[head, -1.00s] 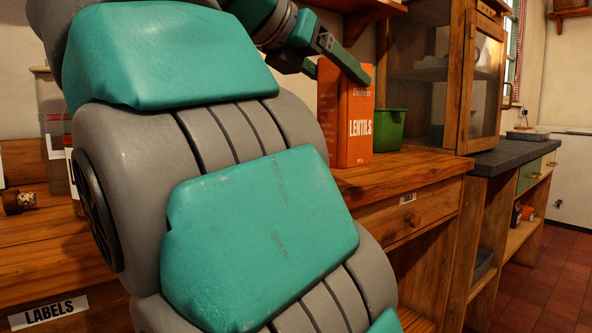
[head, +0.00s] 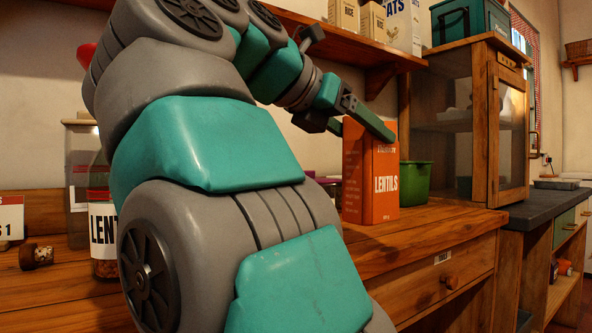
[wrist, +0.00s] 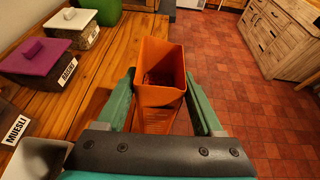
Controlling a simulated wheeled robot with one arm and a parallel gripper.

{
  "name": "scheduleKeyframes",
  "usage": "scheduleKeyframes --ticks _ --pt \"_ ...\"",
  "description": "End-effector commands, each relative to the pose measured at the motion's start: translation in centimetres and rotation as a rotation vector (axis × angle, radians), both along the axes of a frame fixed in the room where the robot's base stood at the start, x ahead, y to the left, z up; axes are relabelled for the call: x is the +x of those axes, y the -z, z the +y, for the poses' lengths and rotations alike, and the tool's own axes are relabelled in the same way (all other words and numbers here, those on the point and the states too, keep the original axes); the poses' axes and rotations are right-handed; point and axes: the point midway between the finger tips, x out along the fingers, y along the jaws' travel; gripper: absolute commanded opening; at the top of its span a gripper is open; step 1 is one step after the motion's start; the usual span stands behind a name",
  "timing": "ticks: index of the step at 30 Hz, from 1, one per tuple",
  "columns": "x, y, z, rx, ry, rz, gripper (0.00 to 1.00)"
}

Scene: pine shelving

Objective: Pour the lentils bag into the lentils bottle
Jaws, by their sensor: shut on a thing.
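The lentils bag (head: 371,185) is an orange, box-shaped pack marked LENTILS, upright on the wooden counter in the head view. In the wrist view its open top (wrist: 163,52) faces me; how full it is I cannot tell. My gripper (head: 366,132) is shut on the bag near its top, with a green finger on either side in the wrist view (wrist: 160,90). The lentils bottle (head: 103,238) is clear, with a white label reading LENT and orange-brown contents low down. It stands at the left of the head view, partly hidden by my arm.
A cork (head: 36,257) lies left of the bottle. Another jar (head: 78,185) stands behind it. A green tub (head: 415,182) is just beyond the bag. Lidded boxes, one purple-topped (wrist: 35,57), line the counter. A shelf (head: 350,52) hangs above; a glass-doored cabinet (head: 497,130) stands right.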

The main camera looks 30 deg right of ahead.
Motion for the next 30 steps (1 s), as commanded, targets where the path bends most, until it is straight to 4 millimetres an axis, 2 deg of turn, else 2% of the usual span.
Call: scheduleKeyframes --ticks 7,24,30 --pt "1.1 0.2 -0.7 0.000 0.004 0.003 0.00" --pt "9.3 1.0 -6.7 -0.002 0.007 0.004 0.00" --pt "10.2 1.2 -7.3 -0.002 0.003 0.003 0.00"
